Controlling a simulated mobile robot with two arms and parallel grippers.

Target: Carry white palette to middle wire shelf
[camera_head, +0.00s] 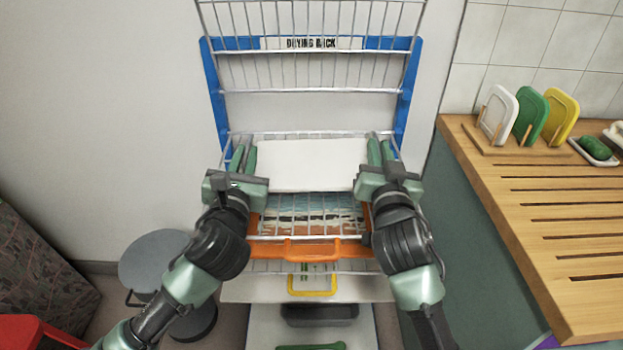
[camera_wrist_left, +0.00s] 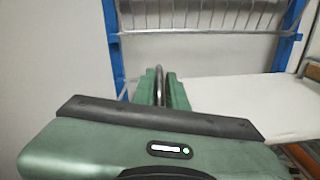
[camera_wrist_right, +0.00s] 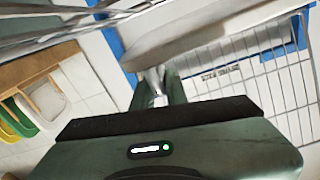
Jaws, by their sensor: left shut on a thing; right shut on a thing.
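The white palette (camera_head: 308,165) is a flat white slab, level between my two grippers in front of the drying rack. My left gripper (camera_head: 243,160) is shut at its left end. In the left wrist view a metal bar (camera_wrist_left: 159,84) stands between the fingers, with the palette (camera_wrist_left: 235,102) to the right. My right gripper (camera_head: 381,153) is shut at the right end; its wrist view shows a metal piece (camera_wrist_right: 155,82) between the fingers by the palette (camera_wrist_right: 205,28). The wire shelf (camera_head: 300,135) shows behind the palette. Whether the palette touches it is hidden.
An orange-edged tray (camera_head: 310,250) lies on the wires below the palette. Blue rack posts (camera_head: 213,90) stand at both sides. A wooden counter (camera_head: 520,220) with upright coloured boards is at the right. A round grey stool (camera_head: 155,260) stands at the lower left.

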